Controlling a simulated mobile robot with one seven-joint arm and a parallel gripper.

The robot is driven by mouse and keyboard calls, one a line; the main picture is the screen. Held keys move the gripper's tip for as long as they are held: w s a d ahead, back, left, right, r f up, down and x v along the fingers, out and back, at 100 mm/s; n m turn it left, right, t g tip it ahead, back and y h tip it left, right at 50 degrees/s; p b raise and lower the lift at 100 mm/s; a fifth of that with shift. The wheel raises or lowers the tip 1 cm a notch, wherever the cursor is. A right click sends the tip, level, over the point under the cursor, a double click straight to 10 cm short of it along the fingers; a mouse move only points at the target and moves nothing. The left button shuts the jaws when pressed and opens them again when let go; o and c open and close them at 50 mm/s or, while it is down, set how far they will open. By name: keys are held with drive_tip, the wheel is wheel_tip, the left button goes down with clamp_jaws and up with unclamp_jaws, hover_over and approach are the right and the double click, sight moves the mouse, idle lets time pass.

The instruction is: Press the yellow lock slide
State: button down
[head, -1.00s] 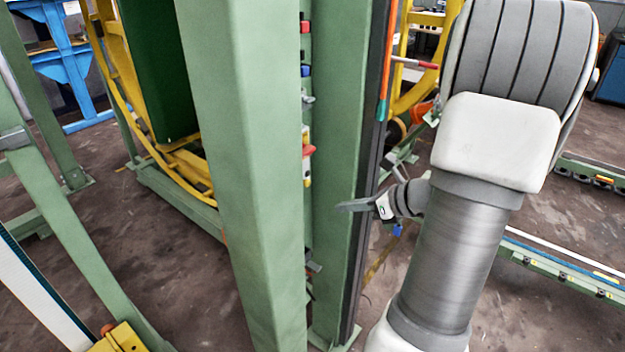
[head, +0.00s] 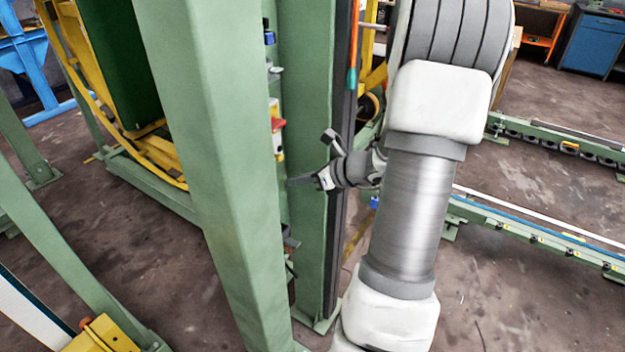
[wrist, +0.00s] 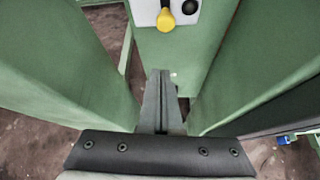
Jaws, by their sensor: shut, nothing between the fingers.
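A yellow knob-like piece (wrist: 166,20) sits on a white plate (wrist: 147,12) fixed to green metal at the top of the wrist view. I take it for the yellow lock slide, though I cannot be sure. A black round button (wrist: 190,6) is beside it. My gripper (wrist: 159,74) is shut and empty, its fingertips below the yellow piece in the picture and apart from it. In the head view my gripper (head: 291,183) points left between two green posts, below a small red, white and yellow box (head: 277,130). The lock slide is not clearly made out there.
A wide green post (head: 200,150) stands left of my gripper and a second green post (head: 308,100) stands close behind it. The gap between them is narrow. Another yellow part (head: 105,335) is at the lower left. Open floor (head: 530,310) lies to the right.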

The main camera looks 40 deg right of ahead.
drive_tip(key=w+r, duration=0.2)
drive_tip(key=r, duration=0.1)
drive_tip(key=shift+w+a+p, duration=0.15)
drive_tip(key=shift+w+p, duration=0.15)
wheel_tip(320, 180, up, 4)
drive_tip(key=p, duration=0.3)
drive_tip(key=shift+f, duration=0.35)
approach(279, 156)
drive_tip(key=s, duration=0.1)
drive_tip(key=s+f, duration=0.2)
drive_tip(key=shift+s+d+b, duration=0.2)
drive_tip(key=shift+d+b, duration=0.15)
idle(0.3)
